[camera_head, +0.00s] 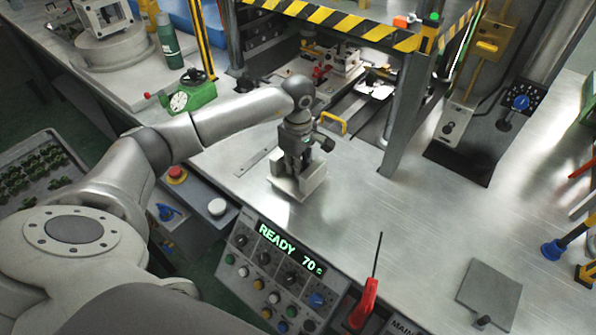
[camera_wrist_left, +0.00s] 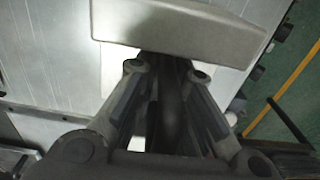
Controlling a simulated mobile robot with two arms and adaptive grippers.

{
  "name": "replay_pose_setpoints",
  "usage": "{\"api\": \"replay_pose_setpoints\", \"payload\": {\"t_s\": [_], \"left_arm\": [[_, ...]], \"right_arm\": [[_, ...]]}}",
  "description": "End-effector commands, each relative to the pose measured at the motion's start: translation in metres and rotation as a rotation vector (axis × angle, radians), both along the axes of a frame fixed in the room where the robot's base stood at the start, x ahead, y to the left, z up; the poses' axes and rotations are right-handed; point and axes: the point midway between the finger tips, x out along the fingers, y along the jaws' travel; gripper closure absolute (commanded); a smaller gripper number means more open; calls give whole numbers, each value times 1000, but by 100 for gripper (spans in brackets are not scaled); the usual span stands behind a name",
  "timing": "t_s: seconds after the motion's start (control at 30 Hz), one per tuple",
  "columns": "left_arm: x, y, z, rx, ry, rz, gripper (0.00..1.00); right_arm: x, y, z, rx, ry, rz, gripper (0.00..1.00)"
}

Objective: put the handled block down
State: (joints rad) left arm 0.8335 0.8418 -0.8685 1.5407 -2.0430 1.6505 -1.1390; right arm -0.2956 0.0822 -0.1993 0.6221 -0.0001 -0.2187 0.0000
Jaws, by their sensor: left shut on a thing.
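The handled block (camera_head: 312,179) is pale grey with a flat base, below my left gripper (camera_head: 297,158) on the near side of the steel worktop (camera_head: 235,168). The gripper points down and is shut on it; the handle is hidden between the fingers. In the left wrist view the block (camera_wrist_left: 185,27) spans the top, just beyond the fingertips of my left gripper (camera_wrist_left: 165,72). The block looks close to the worktop, but I cannot tell whether it touches. My right gripper is not in view.
A striped machine frame (camera_head: 330,20) with a steel post (camera_head: 408,110) stands behind. A control panel (camera_head: 275,270) and a red-handled tool (camera_head: 364,303) are in front. A grey plate (camera_head: 489,290) lies at the right. Bare worktop lies right of the block.

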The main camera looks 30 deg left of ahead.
Motion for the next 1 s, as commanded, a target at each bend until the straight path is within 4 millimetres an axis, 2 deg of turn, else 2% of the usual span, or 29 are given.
{"api": "replay_pose_setpoints", "payload": {"t_s": [0.03,0.17,0.57,0.6,0.73,1.0], "left_arm": [[-1,-2,-2,-4,3,-2,100],[-1,-2,-18,-4,2,-1,100],[0,-2,-27,-2,-2,-1,100],[-1,-2,-28,-2,3,-2,86],[-1,-2,-28,-2,3,-1,69],[-1,-2,-27,-2,3,-1,68]], "right_arm": [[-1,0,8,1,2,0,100],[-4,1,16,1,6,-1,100],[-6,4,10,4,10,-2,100],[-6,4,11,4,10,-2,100],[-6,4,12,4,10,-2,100],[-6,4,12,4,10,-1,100]]}}
